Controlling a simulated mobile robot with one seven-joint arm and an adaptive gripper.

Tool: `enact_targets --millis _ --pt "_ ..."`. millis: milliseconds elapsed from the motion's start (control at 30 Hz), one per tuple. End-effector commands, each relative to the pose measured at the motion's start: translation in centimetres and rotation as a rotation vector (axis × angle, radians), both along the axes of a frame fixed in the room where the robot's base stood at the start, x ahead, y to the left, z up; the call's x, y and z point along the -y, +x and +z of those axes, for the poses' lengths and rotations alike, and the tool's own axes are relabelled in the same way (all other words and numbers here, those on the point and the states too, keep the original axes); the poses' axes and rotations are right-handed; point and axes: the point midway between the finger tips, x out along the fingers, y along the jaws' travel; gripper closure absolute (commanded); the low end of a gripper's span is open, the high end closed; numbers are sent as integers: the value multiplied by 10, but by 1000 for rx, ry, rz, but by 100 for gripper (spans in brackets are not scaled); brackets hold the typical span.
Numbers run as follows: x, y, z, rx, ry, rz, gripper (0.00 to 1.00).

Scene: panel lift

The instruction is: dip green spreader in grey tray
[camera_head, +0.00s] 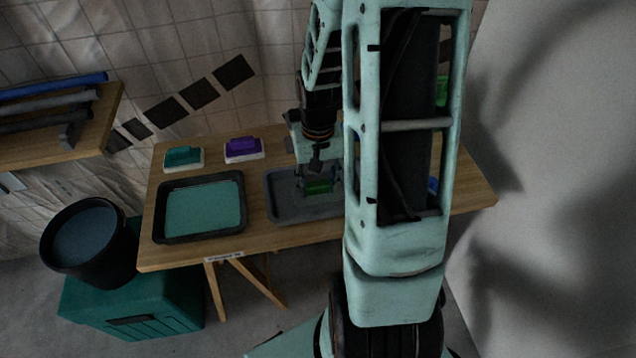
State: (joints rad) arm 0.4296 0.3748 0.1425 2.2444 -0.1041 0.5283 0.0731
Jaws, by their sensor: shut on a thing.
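The grey tray (285,208) lies on the wooden table (257,244), partly hidden by my arm on its right side. My gripper (318,178) points down over the tray and is shut on the green spreader (319,187). The spreader is at or just above the tray's floor; I cannot tell whether it touches. The tray's inside looks dark grey.
A black tray (157,222) with teal content stands left of the grey tray. A black bucket (66,262) sits on a teal box (165,310) at left. A shelf (85,137) holds rolls.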

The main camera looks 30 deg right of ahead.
Motion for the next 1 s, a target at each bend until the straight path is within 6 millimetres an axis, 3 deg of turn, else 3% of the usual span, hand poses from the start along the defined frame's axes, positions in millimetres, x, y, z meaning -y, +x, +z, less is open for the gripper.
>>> enact_targets --millis 433,1000 --pt "0 0 4 1 0 0 75" --pt "0 1 61 1 0 0 75"
